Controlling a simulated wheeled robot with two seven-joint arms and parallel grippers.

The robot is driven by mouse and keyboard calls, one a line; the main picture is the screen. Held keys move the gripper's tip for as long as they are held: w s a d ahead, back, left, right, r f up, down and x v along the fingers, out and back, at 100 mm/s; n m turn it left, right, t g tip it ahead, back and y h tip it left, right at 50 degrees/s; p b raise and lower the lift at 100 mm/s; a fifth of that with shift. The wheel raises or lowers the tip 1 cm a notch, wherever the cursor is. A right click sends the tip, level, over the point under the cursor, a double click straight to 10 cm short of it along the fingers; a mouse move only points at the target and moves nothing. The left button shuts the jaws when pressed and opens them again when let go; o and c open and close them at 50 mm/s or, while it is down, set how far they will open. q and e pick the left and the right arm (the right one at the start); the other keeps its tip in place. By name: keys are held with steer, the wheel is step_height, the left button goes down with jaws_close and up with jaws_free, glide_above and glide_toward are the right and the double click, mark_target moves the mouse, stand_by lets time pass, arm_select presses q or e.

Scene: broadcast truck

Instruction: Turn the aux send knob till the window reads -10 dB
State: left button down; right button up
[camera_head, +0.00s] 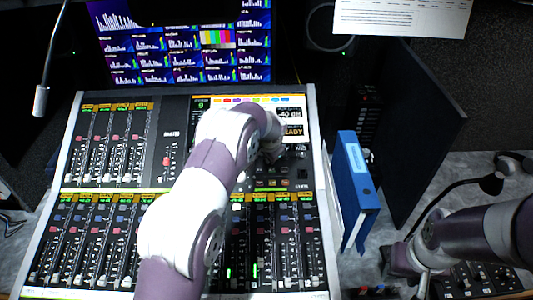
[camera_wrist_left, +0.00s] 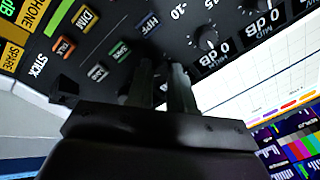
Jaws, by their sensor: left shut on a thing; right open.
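The mixing console (camera_head: 150,192) fills the left and middle of the head view. My left arm reaches across the console. Its gripper (camera_head: 272,150) is at the knob area below the window, mostly covered by my wrist. In the left wrist view my left gripper (camera_wrist_left: 162,75) is shut on a knob at the panel. The knob itself is hidden between the dark fingers. My right gripper (camera_head: 400,262) is open and apart from the console, low at the right.
Other knobs (camera_wrist_left: 206,40) and lit-label buttons (camera_wrist_left: 120,52) are close to my left fingers. A blue binder (camera_head: 355,180) stands right of the console. Monitors (camera_head: 180,45) are behind it. A gooseneck microphone (camera_head: 41,100) hangs at the left. A small knob panel (camera_head: 480,278) lies below my right arm.

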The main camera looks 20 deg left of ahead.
stand_by(0.5)
arm_select(q)
steer(key=c, duration=1)
jaws_free()
steer(key=b+v, duration=0.2)
steer(key=v, duration=1)
steer(key=shift+r, duration=0.3)
steer(key=shift+s, duration=0.1)
steer(key=s+a+f+n+g+h, duration=0.1)
steer(key=s+n, duration=0.2)
steer(key=s, duration=1.2)
steer(key=s+a+f+n+g+h, duration=0.1)
steer(key=s+f+n+g, duration=0.1)
steer(key=s, duration=1.2)
steer(key=shift+s+f+n, duration=0.35)
steer(key=shift+n, duration=0.35)
